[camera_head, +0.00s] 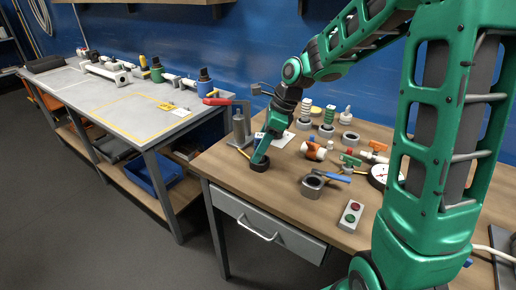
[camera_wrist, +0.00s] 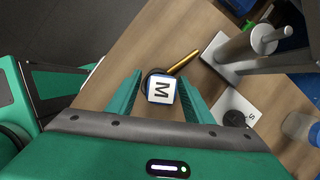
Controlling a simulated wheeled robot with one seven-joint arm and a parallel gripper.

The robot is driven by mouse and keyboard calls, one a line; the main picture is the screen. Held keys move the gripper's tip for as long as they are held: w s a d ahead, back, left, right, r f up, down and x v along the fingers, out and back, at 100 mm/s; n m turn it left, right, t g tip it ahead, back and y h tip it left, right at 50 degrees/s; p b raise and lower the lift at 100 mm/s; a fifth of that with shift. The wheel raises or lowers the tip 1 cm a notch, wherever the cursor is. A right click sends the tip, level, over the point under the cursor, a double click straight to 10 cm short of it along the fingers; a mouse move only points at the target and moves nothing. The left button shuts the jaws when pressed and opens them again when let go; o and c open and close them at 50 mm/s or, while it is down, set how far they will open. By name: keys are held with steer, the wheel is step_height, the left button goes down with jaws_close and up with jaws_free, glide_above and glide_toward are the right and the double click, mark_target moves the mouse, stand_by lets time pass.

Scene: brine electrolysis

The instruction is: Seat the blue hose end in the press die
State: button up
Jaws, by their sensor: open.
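My gripper (camera_head: 261,157) points down over the near left corner of the wooden bench; it also shows in the wrist view (camera_wrist: 157,97). It is open, one finger on each side of a small white-topped block (camera_wrist: 161,89) marked M, with blue along its edge. This block may be the blue hose end. I cannot tell whether the fingers touch it. A dark ring (camera_head: 260,165) lies around it, and a brass rod (camera_wrist: 184,62) sticks out beside it. The press (camera_head: 239,126) with a red handle (camera_head: 217,101) stands behind; its grey column shows in the wrist view (camera_wrist: 243,47). Its die is not clearly visible.
A white plate (camera_wrist: 237,112) marked S, with a dark disc, lies right of my gripper in the wrist view. Several fittings, a grey ring (camera_head: 312,187), a gauge (camera_head: 379,177) and a button box (camera_head: 350,216) stand on the bench. A grey table (camera_head: 105,99) is at left.

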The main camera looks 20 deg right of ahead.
steer(key=v, duration=1)
steer(key=s+d+f+n+h, duration=0.1)
steer(key=s+d+n, duration=0.3)
steer(key=s, duration=0.6)
steer(key=s+d+f+n+g+h, duration=0.1)
steer(key=s+d+n, duration=0.4)
steer(key=s, duration=0.5)
steer(key=s+d+f+n+g+h, duration=0.1)
steer(key=s+d+n, duration=0.4)
steer(key=s, duration=0.5)
step_height(320, 180, down, 3)
steer(key=shift+r+n+h, duration=0.25)
steer(key=shift+n+h, duration=0.25)
steer(key=shift+n, duration=0.7)
steer(key=shift+w, duration=0.1)
steer(key=shift+w+f, duration=0.25)
steer(key=shift+w, duration=0.35)
steer(key=shift+c, duration=0.6)
